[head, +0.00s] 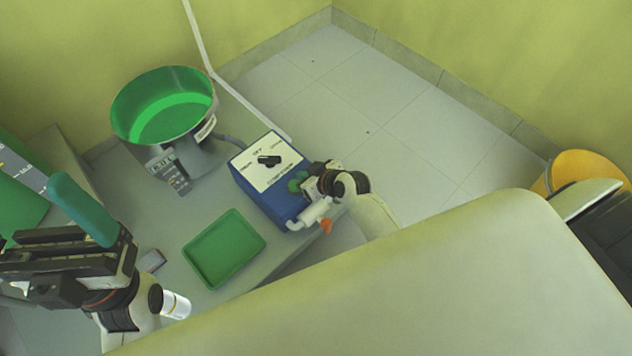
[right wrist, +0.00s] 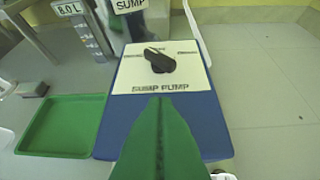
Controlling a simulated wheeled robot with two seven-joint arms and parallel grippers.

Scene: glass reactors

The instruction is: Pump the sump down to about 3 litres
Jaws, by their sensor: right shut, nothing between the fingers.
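The sump (head: 165,118) is a wide round vessel holding green liquid, at the upper left of the head view. Its gauge (right wrist: 72,10) reads 8.0 L in the right wrist view. The blue pump box (head: 272,195) is marked SUMP PUMP and has a white top panel. A black knob (right wrist: 159,61) sits on that panel and lies at a slant; its exact setting is unclear. My right gripper (head: 297,183) has green fingers, shut and empty, at the near edge of the box, apart from the knob. My left gripper (head: 82,208) is at lower left, its teal fingers overlapping.
A green tray (head: 224,249) lies on the grey bench (head: 205,290) left of the pump box. A yellow bucket (head: 580,172) stands at the far right. The floor behind the box is clear.

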